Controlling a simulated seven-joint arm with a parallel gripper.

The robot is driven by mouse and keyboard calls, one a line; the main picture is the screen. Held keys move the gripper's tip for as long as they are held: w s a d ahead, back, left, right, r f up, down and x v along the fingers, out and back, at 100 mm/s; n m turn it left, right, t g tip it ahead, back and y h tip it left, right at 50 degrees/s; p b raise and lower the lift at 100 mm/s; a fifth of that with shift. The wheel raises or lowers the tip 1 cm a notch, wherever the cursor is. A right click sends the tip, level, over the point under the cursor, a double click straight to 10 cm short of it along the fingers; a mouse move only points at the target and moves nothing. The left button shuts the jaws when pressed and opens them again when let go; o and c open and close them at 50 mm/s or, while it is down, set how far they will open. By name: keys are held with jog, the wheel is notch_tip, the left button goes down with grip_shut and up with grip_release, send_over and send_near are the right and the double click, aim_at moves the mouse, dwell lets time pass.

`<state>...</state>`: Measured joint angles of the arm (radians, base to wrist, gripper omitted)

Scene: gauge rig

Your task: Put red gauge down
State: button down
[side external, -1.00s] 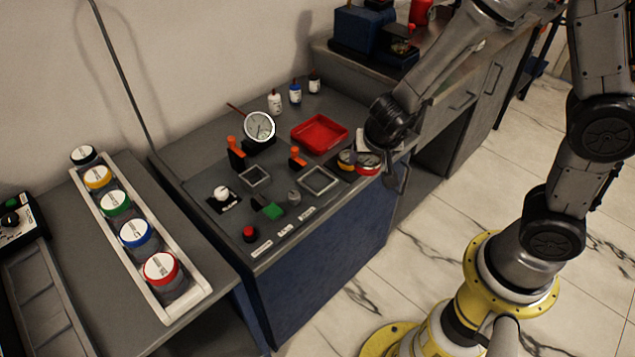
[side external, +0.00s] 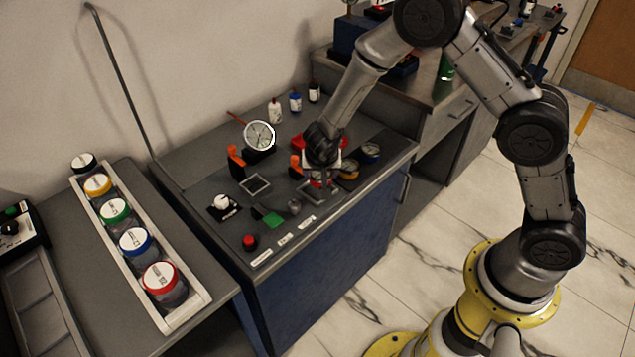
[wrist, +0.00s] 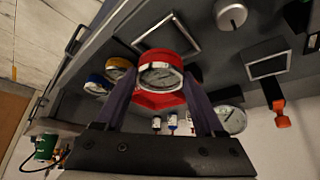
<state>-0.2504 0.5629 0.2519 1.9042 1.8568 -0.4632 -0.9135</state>
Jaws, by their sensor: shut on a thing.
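The red gauge (wrist: 160,72), a round dial with a red rim, is between the fingers of my gripper (wrist: 160,85) in the wrist view. My gripper (side external: 318,172) is shut on it. In the side view the red gauge (side external: 316,184) is mostly hidden by my gripper, over or near the right square frame on the bench. That square frame (wrist: 184,28) shows behind the gauge in the wrist view. I cannot tell whether the gauge touches the bench. A yellow gauge (side external: 349,168) and a blue gauge (side external: 370,150) stand to the right.
A red tray (side external: 298,141) lies behind my gripper, partly hidden. Orange levers (side external: 235,156), a second square frame (side external: 255,184) and a white dial on a stand (side external: 259,135) are to the left. Small bottles (side external: 295,101) stand behind. A rack of jars (side external: 136,242) stands far left.

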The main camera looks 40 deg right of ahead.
aim_at(317, 182)
jog(key=shift+w+f, duration=0.2)
jog(key=shift+w, duration=0.05)
jog(key=shift+w+f, duration=0.2)
jog(key=shift+f, duration=0.8)
jog(key=shift+w+f, duration=0.15)
jog(key=shift+f, duration=0.8)
jog(key=shift+f, duration=0.15)
jog(key=shift+c, duration=1.4)
grip_release()
jog(key=shift+s+a+r, duration=0.1)
jog(key=shift+r, duration=0.3)
jog(key=v, duration=1.1)
jog(key=shift+r, duration=0.25)
